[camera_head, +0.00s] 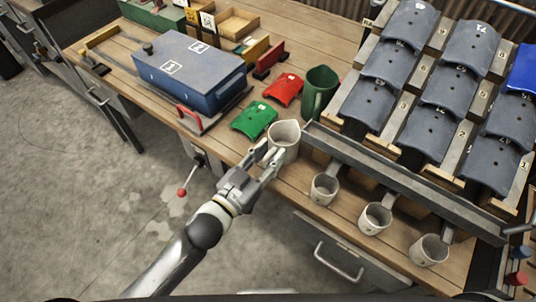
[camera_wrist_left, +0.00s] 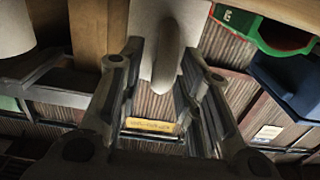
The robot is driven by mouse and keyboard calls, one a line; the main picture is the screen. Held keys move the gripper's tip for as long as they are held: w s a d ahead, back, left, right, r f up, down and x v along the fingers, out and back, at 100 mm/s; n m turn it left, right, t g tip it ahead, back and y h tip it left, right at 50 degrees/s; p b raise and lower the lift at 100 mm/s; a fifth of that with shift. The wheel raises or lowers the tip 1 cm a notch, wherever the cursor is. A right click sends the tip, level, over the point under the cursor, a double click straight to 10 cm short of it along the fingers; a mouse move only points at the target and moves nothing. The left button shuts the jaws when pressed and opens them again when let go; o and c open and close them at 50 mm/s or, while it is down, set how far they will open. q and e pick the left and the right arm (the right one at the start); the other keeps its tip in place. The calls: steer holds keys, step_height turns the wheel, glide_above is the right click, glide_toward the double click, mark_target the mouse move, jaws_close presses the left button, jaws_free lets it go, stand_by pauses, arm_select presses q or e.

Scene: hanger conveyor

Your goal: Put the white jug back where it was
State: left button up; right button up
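The white jug (camera_head: 284,136) stands upright near the front edge of the wooden bench, at the left end of the dark rail. My left gripper (camera_head: 264,157) reaches it from the front left, its fingers at the jug's near side. In the left wrist view the jug's pale handle (camera_wrist_left: 170,50) lies between the two spread fingers, with a visible gap to them. The left gripper is open and does not appear to press on the handle. The fingers hide part of the jug's lower side. My right gripper is not in view.
Several small white cups, the nearest (camera_head: 324,188), stand along the dark rail (camera_head: 400,180). A green jug (camera_head: 320,92), a red piece (camera_head: 284,90) and a green piece (camera_head: 254,120) are behind the white jug. A blue toolbox (camera_head: 190,70) is at left; sloped grey panels (camera_head: 430,92) fill the right.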

arm_select(q)
steer(key=shift+r, duration=0.2)
steer(key=p+v, duration=0.1)
steer(key=v, duration=1.1)
steer(key=shift+f, duration=0.15)
steer(key=s+a+f+n+g+y, duration=0.15)
steer(key=a+f+y, duration=0.35)
steer(key=f, duration=1)
steer(key=s+a+f+n+g+y, duration=0.1)
steer(key=a+f+n+g+y, duration=0.15)
steer(key=a+f, duration=0.9)
steer(key=s+f+g+y, duration=0.1)
steer(key=s+f+g, duration=0.1)
steer(key=s+f, duration=0.45)
steer(key=s+f+g+y, duration=0.1)
steer(key=s+f+g, duration=0.15)
steer(key=f, duration=0.75)
steer(key=s+f+g, duration=0.2)
steer(key=s+f, duration=0.2)
steer(key=s, duration=0.4)
steer(key=s+f+g, duration=0.3)
steer(key=s+f, duration=0.1)
steer(key=s, duration=0.5)
steer(key=shift+a+n+y, duration=0.25)
steer(key=shift+n+y, duration=0.15)
steer(key=shift+y, duration=0.05)
